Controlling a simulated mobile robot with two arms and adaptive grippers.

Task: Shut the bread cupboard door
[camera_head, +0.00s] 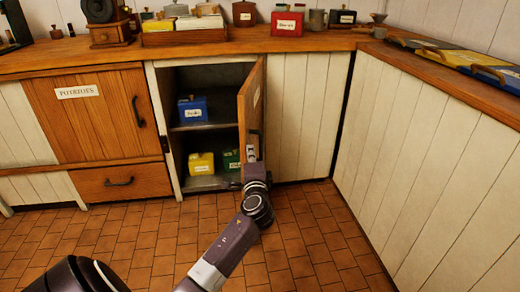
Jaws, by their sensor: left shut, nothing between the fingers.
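The bread cupboard (156,120) stands open under the counter. Its wooden door (244,108) is swung well out towards me, hinged on the right, with a pale label on its outer face. The label is too oblique to read. My left gripper (250,153) is shut and empty at the lower part of the door, close to its free edge. I cannot tell whether it touches the door. A blue box (193,109) is on the shelf inside; a yellow box (201,163) and a green box (230,160) are below. My right gripper is not in view.
The potatoes cupboard (90,120) is shut, with a drawer (122,182) below. The counter (215,48) carries tins, boxes and a grinder (105,25). White panelling (425,160) closes off the right side. The tiled floor (300,245) in front is clear except for my arm.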

